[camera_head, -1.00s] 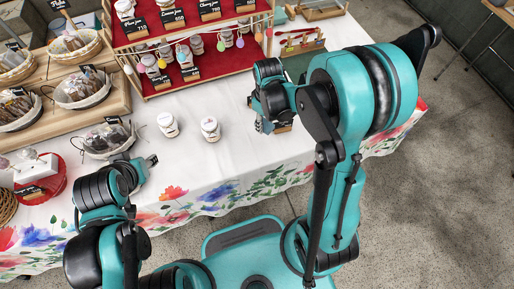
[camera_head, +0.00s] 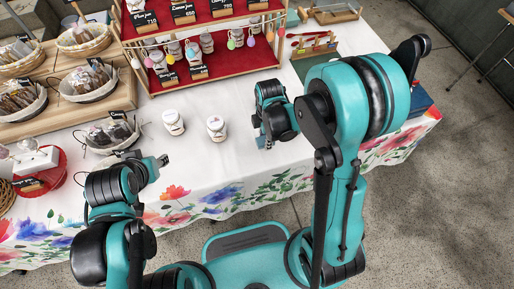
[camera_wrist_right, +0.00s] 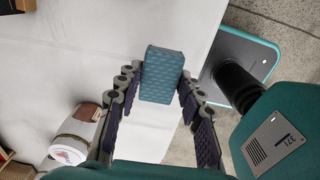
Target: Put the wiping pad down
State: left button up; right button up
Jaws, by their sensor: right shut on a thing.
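The wiping pad (camera_wrist_right: 161,75) is a teal-blue block with a textured face, between the fingers of my right gripper (camera_wrist_right: 160,95) in the right wrist view. My right gripper is shut on it. In the head view my right gripper (camera_head: 262,138) is over the front part of the white-covered table (camera_head: 225,160), to the right of two jars, and the pad is mostly hidden. I cannot tell whether the pad touches the cloth. My left gripper (camera_head: 161,162) is at the table's front left, apart from the pad; its finger opening is too small to tell.
Two white-lidded jars (camera_head: 173,123) (camera_head: 216,129) stand left of my right gripper. A red display stand (camera_head: 210,65) is behind, with baskets (camera_head: 90,80) of packets at left. A red round tray (camera_head: 50,175) is at the far left. Bare cloth lies around the jars.

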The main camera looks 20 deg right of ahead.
aim_at(257, 139)
jog(key=a+f, duration=0.1)
jog(key=w+a+f, duration=0.1)
jog(key=shift+a+b, duration=0.35)
jog(key=shift+a, duration=0.05)
jog(key=shift+f+b, duration=1)
jog(key=shift+f, duration=0.9)
jog(key=shift+f, duration=0.15)
jog(key=o, duration=1.3)
